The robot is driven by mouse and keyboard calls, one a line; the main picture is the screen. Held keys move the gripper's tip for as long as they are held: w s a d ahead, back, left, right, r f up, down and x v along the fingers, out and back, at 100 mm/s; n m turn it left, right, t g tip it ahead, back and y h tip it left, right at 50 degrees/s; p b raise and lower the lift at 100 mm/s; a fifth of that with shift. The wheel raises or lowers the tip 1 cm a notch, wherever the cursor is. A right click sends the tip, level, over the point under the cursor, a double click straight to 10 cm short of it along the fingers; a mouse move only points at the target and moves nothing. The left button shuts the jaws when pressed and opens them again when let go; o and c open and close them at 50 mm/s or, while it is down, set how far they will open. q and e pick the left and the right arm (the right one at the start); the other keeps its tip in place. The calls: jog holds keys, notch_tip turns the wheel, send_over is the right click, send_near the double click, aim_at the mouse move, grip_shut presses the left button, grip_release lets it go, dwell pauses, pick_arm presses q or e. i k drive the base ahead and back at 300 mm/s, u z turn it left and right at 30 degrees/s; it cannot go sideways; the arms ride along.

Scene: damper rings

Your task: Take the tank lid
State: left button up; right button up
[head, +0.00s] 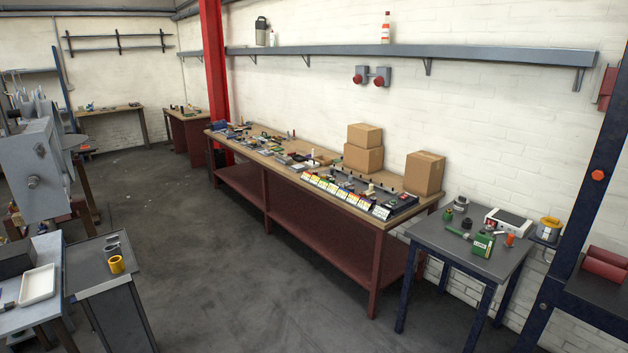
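I cannot single out a tank lid for sure in the head view. A small grey table (504,262) at the right holds a green box-like item (483,244), dark green round parts (461,203), a white device with a dark top (508,220) and a small orange item (510,240). A yellow and grey round container (549,229) is at that table's right edge. A yellow ring-like part (117,264) and grey ring-like parts (112,245) are on a grey cabinet at the lower left. Neither of my grippers shows.
A long workbench (375,216) with many small items and cardboard boxes (425,172) runs along the wall. A grey machine (35,168) is at the left. A dark blue frame (585,200) stands at the right. The floor (235,270) in the middle is clear.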

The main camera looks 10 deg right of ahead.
aim_at(552, 222)
jog(key=z, duration=0.4)
jog(key=i, duration=2.3)
jog(key=z, duration=1.25)
jog(key=i, duration=1.85)
jog(key=z, duration=0.65)
